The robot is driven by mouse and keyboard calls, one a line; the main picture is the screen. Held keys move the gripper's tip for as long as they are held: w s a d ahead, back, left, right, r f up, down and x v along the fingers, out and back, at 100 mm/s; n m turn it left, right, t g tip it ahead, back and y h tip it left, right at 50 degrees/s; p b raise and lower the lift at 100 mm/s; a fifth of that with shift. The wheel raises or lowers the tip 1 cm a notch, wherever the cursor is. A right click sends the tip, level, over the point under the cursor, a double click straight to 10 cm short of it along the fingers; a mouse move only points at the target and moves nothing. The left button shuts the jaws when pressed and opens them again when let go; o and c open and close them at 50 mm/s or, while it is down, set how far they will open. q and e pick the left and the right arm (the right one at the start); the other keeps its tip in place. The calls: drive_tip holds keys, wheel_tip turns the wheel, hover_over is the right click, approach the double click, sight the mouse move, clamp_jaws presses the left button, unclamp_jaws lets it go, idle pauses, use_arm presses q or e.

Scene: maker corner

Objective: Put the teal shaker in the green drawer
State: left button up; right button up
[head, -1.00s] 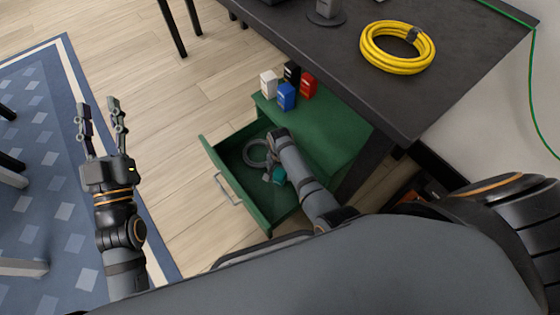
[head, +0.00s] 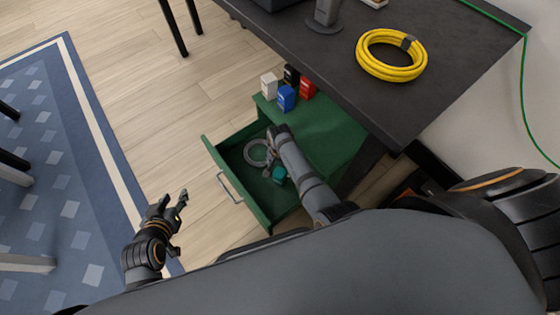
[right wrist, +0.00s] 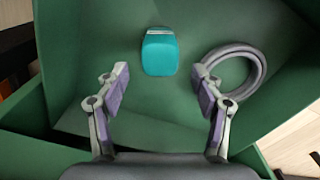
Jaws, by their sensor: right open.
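The green drawer (head: 231,181) is pulled open from a green cabinet (head: 334,140). The teal shaker (head: 279,173) lies inside the drawer; it also shows in the right wrist view (right wrist: 160,53) on the drawer's floor. My right gripper (right wrist: 160,80) is open and empty above the drawer, its fingers apart with the shaker beyond the fingertips, not touching it. In the head view my right arm partly covers the drawer. My left gripper (head: 180,214) is to the left over the floor, beside the rug, with its fingers apart and nothing between them.
A grey ring-shaped coil (right wrist: 234,71) lies in the drawer beside the shaker. A dark table (head: 400,110) with a yellow coil (head: 391,55) overhangs the cabinet.

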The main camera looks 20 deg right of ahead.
drive_tip(key=shift+r+p, duration=0.35)
drive_tip(key=shift+r, duration=0.1)
wheel_tip(320, 180, up, 2)
drive_tip(key=shift+r+p, duration=0.1)
drive_tip(key=shift+p, duration=1.15)
drive_tip(key=shift+r+p, duration=0.35)
drive_tip(key=shift+p, duration=0.05)
use_arm(q)
drive_tip(key=s+f+g, duration=0.3)
drive_tip(key=s+g, duration=0.3)
drive_tip(key=s, duration=0.3)
drive_tip(key=shift+a, duration=0.15)
